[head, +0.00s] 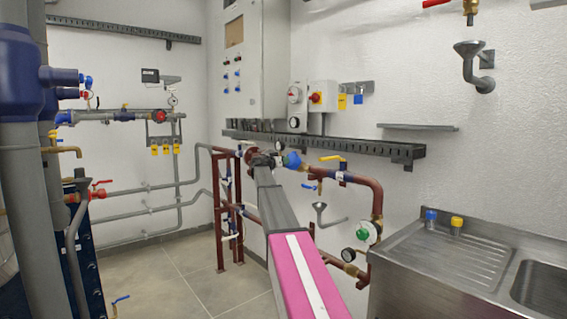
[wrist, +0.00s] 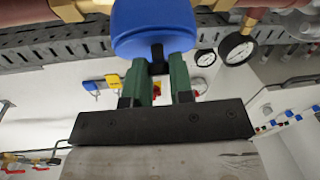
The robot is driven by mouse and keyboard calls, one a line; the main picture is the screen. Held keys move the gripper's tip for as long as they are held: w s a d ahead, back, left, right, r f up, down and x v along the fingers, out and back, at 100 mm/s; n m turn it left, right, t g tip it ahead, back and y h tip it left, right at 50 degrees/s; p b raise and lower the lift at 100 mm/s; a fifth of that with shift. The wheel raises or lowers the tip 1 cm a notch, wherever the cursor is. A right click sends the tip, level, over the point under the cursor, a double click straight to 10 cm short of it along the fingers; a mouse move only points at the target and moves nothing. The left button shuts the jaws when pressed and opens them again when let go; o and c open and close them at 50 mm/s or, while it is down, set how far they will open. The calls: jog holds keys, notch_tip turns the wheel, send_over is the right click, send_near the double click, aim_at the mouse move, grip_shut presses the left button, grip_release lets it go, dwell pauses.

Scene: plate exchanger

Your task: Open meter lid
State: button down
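The blue round water meter (head: 292,159) sits on the red-brown pipe beside the wall; its blue lid looks closed. In the wrist view the meter (wrist: 153,28) fills the top middle, right at my fingertips. My gripper (wrist: 158,62) has its two green fingers apart, with a small dark piece under the meter between them. I cannot tell whether the fingers touch that piece. In the head view my gripper (head: 262,160) is at the far end of my arm, just left of the meter, and its fingers are hard to make out.
A grey cable tray (head: 330,143) runs along the wall just above the meter. A yellow-handled valve (head: 334,159) is right of it. Pressure gauges (wrist: 236,48) are close by. A steel sink (head: 460,250) stands at the right; open floor (head: 170,275) lies left of my arm.

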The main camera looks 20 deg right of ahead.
jog(key=shift+r, duration=0.15)
jog(key=m+g+y, duration=0.1)
jog(key=g+y, duration=0.3)
jog(key=y, duration=0.5)
send_near(291, 158)
jog(key=w+f, duration=0.1)
jog(key=w, duration=0.1)
jog(key=shift+w+d+r+g+y, duration=0.35)
jog(key=shift+d+r+y, duration=0.25)
jog(key=shift+y, duration=0.3)
jog(key=shift+w+d+r, duration=0.1)
jog(key=shift+d+r, duration=0.5)
jog(key=shift+r, duration=0.25)
jog(key=shift+w+d+r+g+y, duration=0.2)
jog(key=shift+d+r+y, duration=0.15)
jog(key=shift+d, duration=0.3)
jog(key=shift+w+d+r+g+y, duration=0.1)
jog(key=shift+w+d+r+y, duration=0.15)
jog(key=shift+d+r, duration=0.35)
jog(key=shift+d+f, duration=0.15)
